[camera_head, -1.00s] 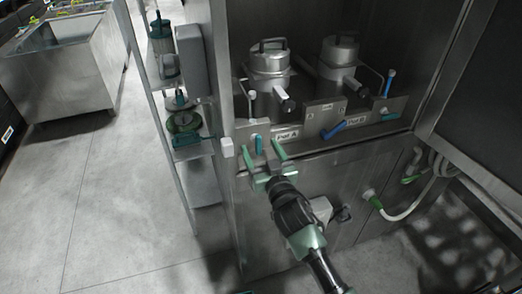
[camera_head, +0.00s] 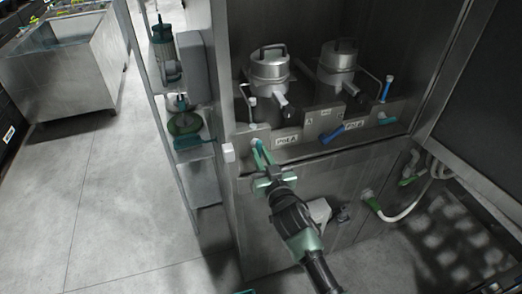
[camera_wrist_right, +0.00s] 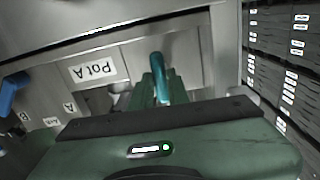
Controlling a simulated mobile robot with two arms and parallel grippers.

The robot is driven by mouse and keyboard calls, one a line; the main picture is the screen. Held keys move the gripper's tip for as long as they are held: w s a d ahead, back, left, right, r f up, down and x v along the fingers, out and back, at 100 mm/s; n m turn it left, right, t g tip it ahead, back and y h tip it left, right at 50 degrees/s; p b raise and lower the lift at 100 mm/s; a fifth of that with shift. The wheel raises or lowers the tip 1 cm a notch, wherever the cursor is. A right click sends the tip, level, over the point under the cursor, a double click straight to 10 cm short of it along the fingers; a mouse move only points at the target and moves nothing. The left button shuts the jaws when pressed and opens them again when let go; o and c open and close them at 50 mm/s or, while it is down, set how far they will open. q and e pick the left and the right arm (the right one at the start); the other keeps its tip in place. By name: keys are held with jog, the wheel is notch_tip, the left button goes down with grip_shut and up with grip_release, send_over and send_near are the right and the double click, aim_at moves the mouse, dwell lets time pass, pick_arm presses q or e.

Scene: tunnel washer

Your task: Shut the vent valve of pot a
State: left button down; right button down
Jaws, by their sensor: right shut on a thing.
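Pot A (camera_head: 269,70) is a metal pot with a dark lid handle, standing at the left in the steel cabinet. Its label, "Pot A" (camera_head: 287,139), is on the panel in front; it also shows in the wrist view (camera_wrist_right: 93,70). The teal valve handle (camera_wrist_right: 157,72) sits beside this label, at the panel's left end in the head view. My right gripper (camera_head: 262,152) is shut on that handle, its green fingers on either side of it. The fingers hide most of the handle in the head view.
A second pot (camera_head: 337,68) stands to the right, with a blue lever (camera_head: 332,134) and an upright blue handle (camera_head: 387,87) near it. A shelf rack (camera_head: 200,180) stands close at the left. A white hose (camera_head: 405,208) hangs at the lower right.

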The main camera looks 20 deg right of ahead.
jog(key=m+b, duration=0.1)
jog(key=m, duration=0.4)
jog(key=shift+f, duration=0.15)
jog(key=m+b, duration=0.1)
jog(key=m, duration=0.4)
jog(key=m+p, duration=0.1)
jog(key=shift+r+m, duration=0.3)
jog(key=shift+m, duration=0.1)
jog(key=shift+m+p, duration=0.55)
jog(key=shift+m, duration=0.25)
jog(key=m, duration=0.3)
jog(key=shift+f+p, duration=0.1)
jog(key=shift+p, duration=0.25)
jog(key=shift+f+m, duration=0.1)
jog(key=shift+m, duration=1)
jog(key=c, duration=0.6)
grip_release()
